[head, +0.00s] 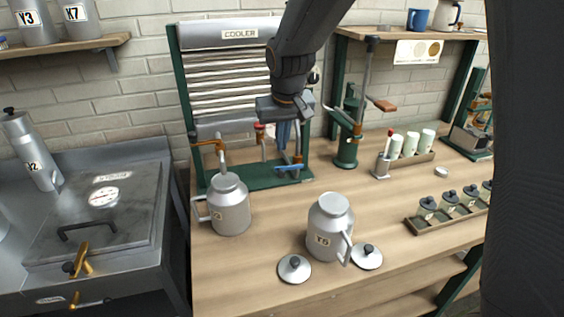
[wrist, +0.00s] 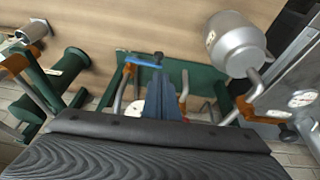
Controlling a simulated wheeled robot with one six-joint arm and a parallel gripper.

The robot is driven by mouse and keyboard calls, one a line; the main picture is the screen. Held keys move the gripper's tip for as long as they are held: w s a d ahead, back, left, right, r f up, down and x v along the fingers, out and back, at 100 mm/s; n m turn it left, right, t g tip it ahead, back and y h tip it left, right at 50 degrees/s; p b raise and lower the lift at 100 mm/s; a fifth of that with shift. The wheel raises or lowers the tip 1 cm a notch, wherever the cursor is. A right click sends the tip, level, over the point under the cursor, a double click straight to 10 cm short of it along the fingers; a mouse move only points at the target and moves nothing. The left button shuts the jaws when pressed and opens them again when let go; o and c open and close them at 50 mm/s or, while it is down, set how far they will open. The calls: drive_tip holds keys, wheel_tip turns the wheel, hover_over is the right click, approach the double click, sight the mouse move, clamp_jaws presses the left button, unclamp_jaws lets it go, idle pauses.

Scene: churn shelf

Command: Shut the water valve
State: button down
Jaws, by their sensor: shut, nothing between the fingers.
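The cooler (head: 240,34) stands at the back of the counter, with a slatted front and a green base tray (head: 258,180). A blue lever handle (head: 290,167) sits low at its right side on a grey pipe, and looks like the water valve. It also shows in the wrist view (wrist: 143,60), lying crosswise just beyond my fingertips. My gripper (head: 284,140) points down above the blue handle, shut and empty. Its fingers (wrist: 162,82) look close together in the wrist view. I cannot tell whether they touch the handle.
A red-topped valve (head: 259,128) stands left of my gripper. An orange-brown tap (head: 210,143) is over the left steel can (head: 229,204). Another can (head: 330,227) and two lids (head: 294,268) stand in front. A green press (head: 347,135) is to the right.

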drive_tip(key=p, duration=0.2)
hover_over(280, 175)
drive_tip(key=s, duration=0.1)
wheel_tip(280, 175, down, 8)
drive_tip(key=shift+w+d+f+p, duration=0.15)
drive_tip(key=shift+f+p, duration=0.35)
drive_tip(key=shift+f, duration=0.4)
drive_tip(key=shift+f, duration=0.15)
drive_tip(key=shift+f+b, duration=0.5)
drive_tip(key=shift+b, duration=0.1)
drive_tip(key=shift+f, duration=0.15)
